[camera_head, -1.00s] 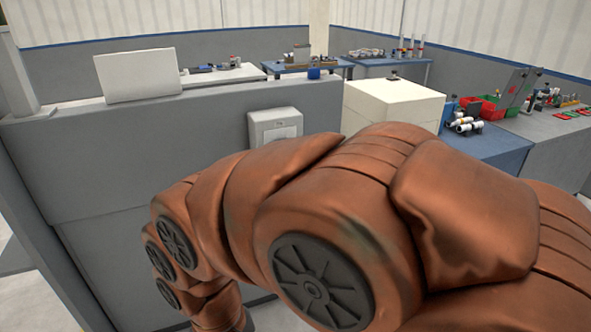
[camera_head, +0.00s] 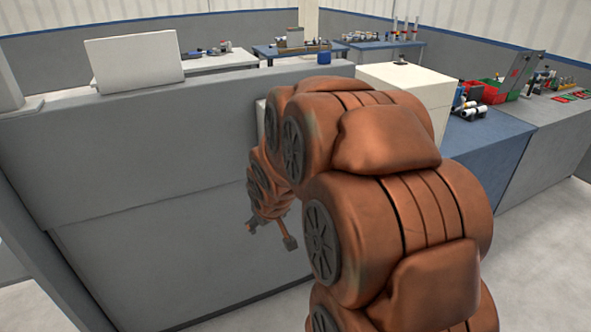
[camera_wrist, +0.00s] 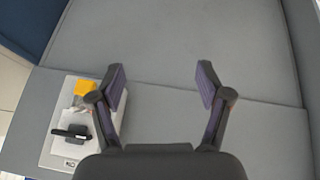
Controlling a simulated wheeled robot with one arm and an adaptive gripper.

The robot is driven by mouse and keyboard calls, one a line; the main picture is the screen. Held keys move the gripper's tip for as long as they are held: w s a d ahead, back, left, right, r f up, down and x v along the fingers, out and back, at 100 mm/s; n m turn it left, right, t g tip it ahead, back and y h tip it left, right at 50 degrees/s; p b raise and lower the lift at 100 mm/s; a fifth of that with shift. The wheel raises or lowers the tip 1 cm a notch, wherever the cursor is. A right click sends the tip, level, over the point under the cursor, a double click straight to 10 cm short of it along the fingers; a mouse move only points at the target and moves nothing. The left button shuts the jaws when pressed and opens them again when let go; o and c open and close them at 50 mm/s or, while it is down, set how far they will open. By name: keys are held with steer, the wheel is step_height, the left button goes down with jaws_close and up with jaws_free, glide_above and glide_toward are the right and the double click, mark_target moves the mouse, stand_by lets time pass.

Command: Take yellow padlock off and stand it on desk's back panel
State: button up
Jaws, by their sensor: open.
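In the wrist view the yellow padlock (camera_wrist: 85,88) is at the upper part of a light-grey box (camera_wrist: 55,147) with a black handle. The left finger partly covers this area, and I cannot tell how the padlock is fastened. My gripper (camera_wrist: 160,80) is open and empty, with the padlock to the left of its left finger. In the head view my gripper (camera_head: 271,236) hangs in front of the grey back panel (camera_head: 120,170). My arm hides most of the box there, and the padlock does not show.
A white board (camera_head: 135,60) stands on the panel's top ledge at the left. The ledge (camera_head: 230,82) right of it is largely bare. A cream box (camera_head: 440,85) and a blue table (camera_head: 480,140) stand beyond my arm. Floor at lower right is clear.

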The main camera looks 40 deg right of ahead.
steer(key=w+d+m+t+h+b, duration=0.1)
steer(key=w+d+t, duration=0.35)
steer(key=d, duration=0.65)
steer(key=w+d+m+t+h, duration=0.1)
steer(key=w+d+t, duration=0.2)
steer(key=d+t, duration=0.55)
steer(key=w+d+g+p, duration=0.1)
steer(key=w, duration=0.1)
steer(key=w+d+f+g, duration=0.1)
steer(key=w+d, duration=0.1)
steer(key=w+d+g+p, duration=0.1)
steer(key=w, duration=0.1)
steer(key=shift+w+d+f+p, duration=0.1)
steer(key=shift+d+f+p, duration=0.15)
steer(key=shift+f+p, duration=0.05)
steer(key=shift+w+d+f, duration=0.15)
steer(key=shift+w+f, duration=0.05)
steer(key=shift+w, duration=0.2)
steer(key=c, duration=1.3)
